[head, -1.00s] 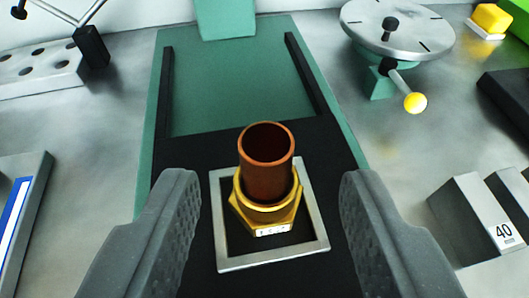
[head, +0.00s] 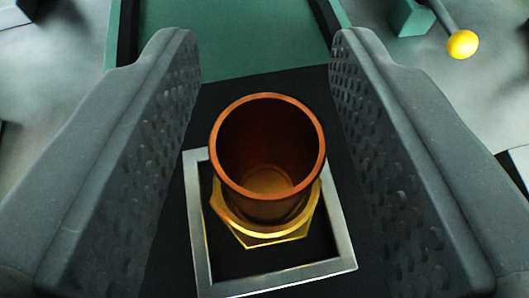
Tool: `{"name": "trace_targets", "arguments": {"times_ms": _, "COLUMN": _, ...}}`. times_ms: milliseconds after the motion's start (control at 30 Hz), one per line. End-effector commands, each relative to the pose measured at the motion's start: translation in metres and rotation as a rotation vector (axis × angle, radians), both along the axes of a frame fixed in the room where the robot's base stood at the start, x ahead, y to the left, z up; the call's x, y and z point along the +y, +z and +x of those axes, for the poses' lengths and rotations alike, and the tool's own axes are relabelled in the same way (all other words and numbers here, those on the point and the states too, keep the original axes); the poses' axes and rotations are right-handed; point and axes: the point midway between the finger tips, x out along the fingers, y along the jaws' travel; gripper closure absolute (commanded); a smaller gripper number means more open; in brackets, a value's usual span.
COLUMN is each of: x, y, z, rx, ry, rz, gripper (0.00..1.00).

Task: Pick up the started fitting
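The fitting is a copper tube (head: 268,196) standing upright in a brass hex nut (head: 264,233). It sits inside a square silver frame (head: 203,245) on a black surface. My gripper (head: 265,50) is open, with one grey dimpled finger on each side of the fitting. Dark gaps show between each finger and the tube, so neither finger appears to touch it. The tube's open top faces me and its hollow inside shows. The underside of the nut is hidden.
The black surface belongs to a green base (head: 240,40) with dark side rails. At the upper right a lever with a yellow knob (head: 462,44) stands beside the base. Grey metal table shows on both sides.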

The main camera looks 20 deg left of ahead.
Motion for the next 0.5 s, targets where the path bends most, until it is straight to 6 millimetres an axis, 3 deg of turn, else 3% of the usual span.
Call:
{"name": "trace_targets", "arguments": {"times_ms": 33, "x": 0.0000, "y": 0.0001, "z": 0.0000, "rx": 0.000, "ry": 0.000, "rz": 0.000, "gripper": 0.77}}
{"name": "trace_targets", "arguments": {"times_ms": 100, "x": 0.0001, "y": 0.0001, "z": -0.0001, "rx": 0.000, "ry": 0.000, "rz": 0.000, "gripper": 0.97}}
{"name": "trace_targets", "arguments": {"times_ms": 133, "x": 0.0001, "y": 0.0001, "z": -0.0001, "rx": 0.000, "ry": 0.000, "rz": 0.000, "gripper": 1.00}}
{"name": "trace_targets", "arguments": {"times_ms": 500, "x": 0.0001, "y": 0.0024, "z": 0.0000, "rx": -0.001, "ry": 0.000, "rz": 0.000, "gripper": 1.00}}
